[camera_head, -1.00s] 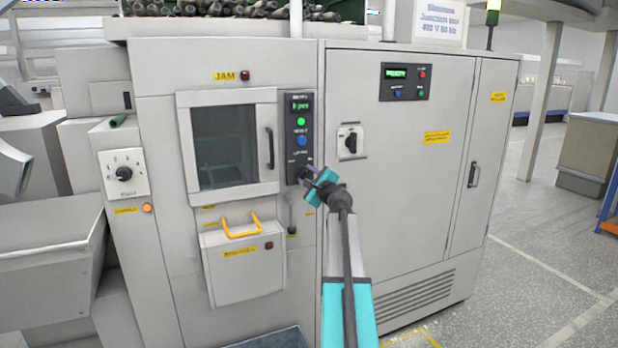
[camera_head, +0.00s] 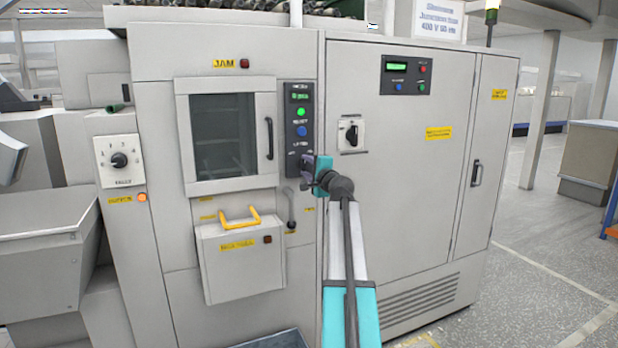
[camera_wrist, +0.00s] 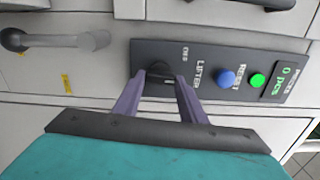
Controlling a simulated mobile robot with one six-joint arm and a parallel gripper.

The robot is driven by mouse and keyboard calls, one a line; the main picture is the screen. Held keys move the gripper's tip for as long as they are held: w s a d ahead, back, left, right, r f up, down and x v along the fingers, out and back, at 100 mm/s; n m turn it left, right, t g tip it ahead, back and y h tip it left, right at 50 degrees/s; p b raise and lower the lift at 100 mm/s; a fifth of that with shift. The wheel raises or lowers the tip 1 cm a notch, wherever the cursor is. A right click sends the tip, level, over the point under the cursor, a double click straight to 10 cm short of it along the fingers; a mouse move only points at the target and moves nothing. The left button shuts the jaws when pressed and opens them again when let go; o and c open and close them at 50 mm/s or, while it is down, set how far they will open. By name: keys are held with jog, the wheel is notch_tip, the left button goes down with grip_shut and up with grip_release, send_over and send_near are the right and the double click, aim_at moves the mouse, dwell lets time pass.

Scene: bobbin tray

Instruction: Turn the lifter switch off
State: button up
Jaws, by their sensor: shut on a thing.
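The lifter switch is a dark rotary knob (camera_wrist: 161,72) at the end of a black control panel (camera_head: 299,115), beside the "LIFTER" lettering in the wrist view. My gripper (camera_wrist: 162,92) is at the panel, with its two purple fingers closed around the knob. In the head view my gripper (camera_head: 308,172) covers the lower end of the panel and hides the knob. "OFF" lettering shows beside the knob in the wrist view. The knob's exact pointing direction is mostly hidden by the fingers.
A blue reset button (camera_wrist: 226,78) and a lit green button (camera_wrist: 257,80) sit on the same panel. A grey handle (camera_wrist: 60,40) stands out close beside the panel. A window door (camera_head: 224,135) is left of it, and another rotary switch (camera_head: 350,135) is to the right.

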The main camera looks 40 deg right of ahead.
jog(key=n+b, duration=0.4)
jog(key=b, duration=0.1)
jog(key=shift+f+n+b, duration=0.35)
jog(key=shift+n, duration=0.05)
jog(key=n+b, duration=0.4)
jog(key=shift+a+r, duration=0.1)
jog(key=o, duration=1.1)
jog(key=shift+c, duration=0.2)
jog(key=shift+r, duration=0.15)
jog(key=shift+s, duration=0.1)
jog(key=v, duration=1.3)
jog(key=shift+s, duration=0.35)
jog(key=shift+a, duration=0.1)
